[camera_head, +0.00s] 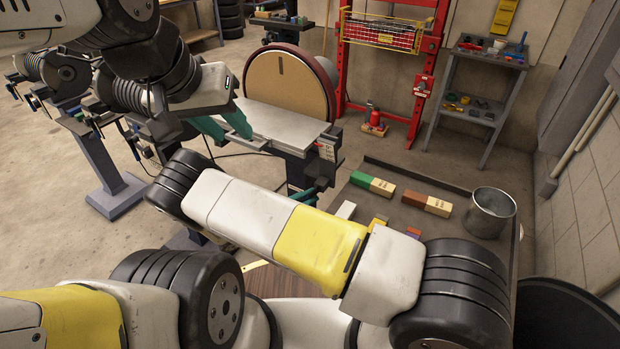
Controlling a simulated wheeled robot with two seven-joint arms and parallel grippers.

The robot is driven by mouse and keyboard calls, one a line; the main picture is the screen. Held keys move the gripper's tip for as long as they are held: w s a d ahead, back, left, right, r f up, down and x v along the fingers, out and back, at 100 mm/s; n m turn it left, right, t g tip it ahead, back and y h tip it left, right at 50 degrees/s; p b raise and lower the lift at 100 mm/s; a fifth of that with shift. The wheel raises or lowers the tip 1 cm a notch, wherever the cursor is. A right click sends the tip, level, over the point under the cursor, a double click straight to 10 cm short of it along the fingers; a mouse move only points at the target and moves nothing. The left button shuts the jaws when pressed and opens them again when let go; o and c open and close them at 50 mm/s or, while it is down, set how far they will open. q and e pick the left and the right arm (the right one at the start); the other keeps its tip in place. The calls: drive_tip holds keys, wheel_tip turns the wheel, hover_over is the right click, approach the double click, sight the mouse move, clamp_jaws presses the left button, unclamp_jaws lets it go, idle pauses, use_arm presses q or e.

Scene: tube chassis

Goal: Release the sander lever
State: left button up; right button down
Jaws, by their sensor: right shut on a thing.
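The disc sander has a large tan disc (285,82) in a dark red rim and a flat grey work table (283,120) in front of it. My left gripper (232,128), with teal fingers, is at the left front edge of this table, fingers apart, with nothing seen between them. My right gripper (308,194) shows only as small teal fingertips below the table's right end, beside the sander's dark stand. It is shut on the sander lever, which is too small and covered to make out. My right forearm hides the rest of that gripper.
A dark bench at the right holds a green-and-cream block (372,184), a brown-and-cream block (426,203) and a metal bucket (490,212). A bench grinder on a pedestal (112,190) stands left. A red press frame (420,90) and grey shelf (480,90) stand behind.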

idle(0.4)
drive_tip(key=c, duration=1.4)
unclamp_jaws()
drive_tip(key=shift+s+a, duration=0.1)
drive_tip(key=shift+a, duration=0.05)
